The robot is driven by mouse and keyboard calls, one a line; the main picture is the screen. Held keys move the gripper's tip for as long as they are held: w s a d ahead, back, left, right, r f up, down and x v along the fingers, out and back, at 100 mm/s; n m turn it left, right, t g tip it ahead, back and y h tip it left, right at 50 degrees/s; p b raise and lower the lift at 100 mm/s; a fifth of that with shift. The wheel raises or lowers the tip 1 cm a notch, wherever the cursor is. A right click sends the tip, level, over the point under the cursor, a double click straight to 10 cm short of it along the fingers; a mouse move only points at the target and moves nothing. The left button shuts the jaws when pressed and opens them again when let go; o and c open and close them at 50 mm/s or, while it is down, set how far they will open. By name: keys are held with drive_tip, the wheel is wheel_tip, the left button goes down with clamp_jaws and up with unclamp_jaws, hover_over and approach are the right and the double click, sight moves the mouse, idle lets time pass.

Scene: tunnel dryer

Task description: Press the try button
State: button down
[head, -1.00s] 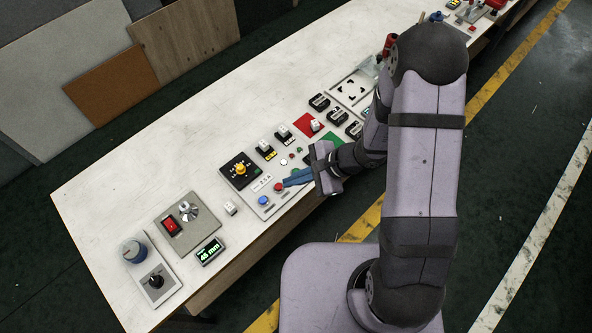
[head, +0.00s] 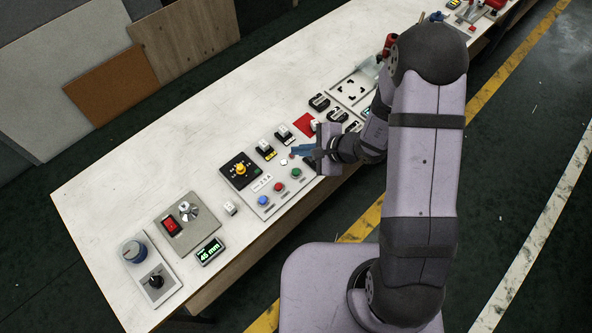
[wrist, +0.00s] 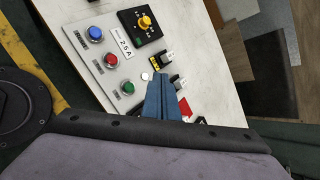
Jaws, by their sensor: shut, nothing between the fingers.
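A grey button panel (head: 266,201) on the bench carries a blue button (head: 263,200), a red button (head: 279,187) and a green button (head: 297,173). They also show in the wrist view as blue (wrist: 96,34), red (wrist: 111,59) and green (wrist: 127,88). A small white round button (head: 284,162) lies beyond the green one; it shows just left of my fingertips in the wrist view (wrist: 146,76).
A black plate with a yellow knob (head: 240,170) stands left of my gripper. Small switches (head: 266,149) and a red square (head: 304,124) lie beyond. The bench's back side is clear.

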drive_tip(key=shift+f, duration=0.1)
wheel_tip(320, 180, down, 7)
drive_tip(key=b, duration=0.4)
drive_tip(key=shift+f+b, duration=0.85)
drive_tip(key=shift+b, duration=0.2)
drive_tip(key=shift+f+b, duration=0.85)
drive_tip(key=shift+b, duration=0.55)
idle(2.1)
drive_tip(key=shift+r, duration=0.1)
drive_tip(key=shift+r+p, duration=0.4)
drive_tip(key=shift+r, duration=0.35)
drive_tip(key=shift+r, duration=0.15)
drive_tip(key=shift+r+p, duration=1.45)
drive_tip(key=shift+r, duration=0.95)
